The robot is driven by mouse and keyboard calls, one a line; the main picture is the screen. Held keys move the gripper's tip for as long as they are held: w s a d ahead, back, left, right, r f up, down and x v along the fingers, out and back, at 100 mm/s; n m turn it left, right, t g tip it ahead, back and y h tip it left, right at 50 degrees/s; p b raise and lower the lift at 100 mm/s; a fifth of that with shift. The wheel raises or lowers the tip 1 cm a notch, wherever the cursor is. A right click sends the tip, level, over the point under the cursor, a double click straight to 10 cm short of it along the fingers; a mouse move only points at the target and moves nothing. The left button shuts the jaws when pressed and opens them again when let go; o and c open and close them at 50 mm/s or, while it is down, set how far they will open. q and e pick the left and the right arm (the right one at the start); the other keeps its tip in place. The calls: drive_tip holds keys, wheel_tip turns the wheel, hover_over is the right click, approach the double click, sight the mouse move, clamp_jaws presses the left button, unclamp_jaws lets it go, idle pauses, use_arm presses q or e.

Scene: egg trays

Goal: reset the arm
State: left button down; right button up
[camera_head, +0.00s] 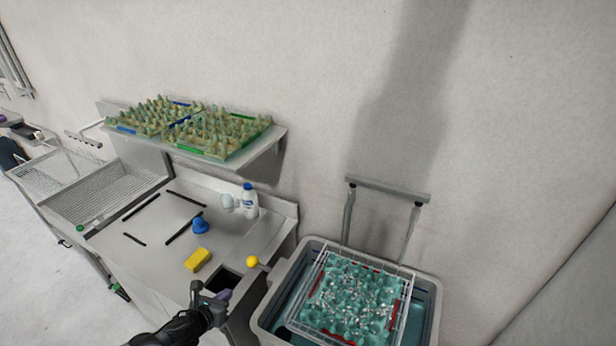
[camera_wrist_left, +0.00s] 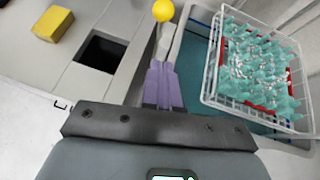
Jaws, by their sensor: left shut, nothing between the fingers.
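My left gripper (camera_head: 224,294) is near the bottom middle of the head view, its arm coming in from below. Its purple fingers are together with nothing between them. They also show in the left wrist view (camera_wrist_left: 164,72), near a lever knob. The gripper is over the front of the steel counter (camera_head: 150,262), beside a square dark opening (camera_head: 222,281) and left of the grey tub (camera_head: 262,318). My right gripper is not in either view.
A yellow ball knob (camera_head: 252,261) stands close beyond the fingers. A wire basket (camera_head: 317,262) with a teal egg tray (camera_head: 345,290) sits in the tub. A yellow sponge (camera_head: 197,259), a blue object (camera_head: 200,226) and a white bottle (camera_head: 250,203) are on the counter. Green trays (camera_head: 222,132) fill the shelf above.

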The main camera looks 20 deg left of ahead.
use_arm(q)
drive_tip(key=s+d+f+g+h+p, duration=0.1)
drive_tip(key=s+d+f, duration=0.5)
drive_tip(key=s+d+r+n+g+h+p, duration=0.1)
drive_tip(key=s+d+r+n+p, duration=0.1)
drive_tip(key=s+d+n, duration=0.5)
drive_tip(key=s+d+r+n+g+h+p, duration=0.1)
drive_tip(key=s+d+r+n, duration=0.15)
drive_tip(key=d, duration=0.85)
drive_tip(key=s+a+r+n+g+y, duration=0.1)
drive_tip(key=s+r+n, duration=0.4)
drive_tip(key=n, duration=0.6)
drive_tip(key=s+a+r+n+g+y+p, duration=0.1)
drive_tip(key=s+a+r+n+g, duration=0.3)
drive_tip(key=n, duration=0.8)
drive_tip(key=s+a+r, duration=0.1)
drive_tip(key=s, duration=0.1)
drive_tip(key=shift+s, duration=0.3)
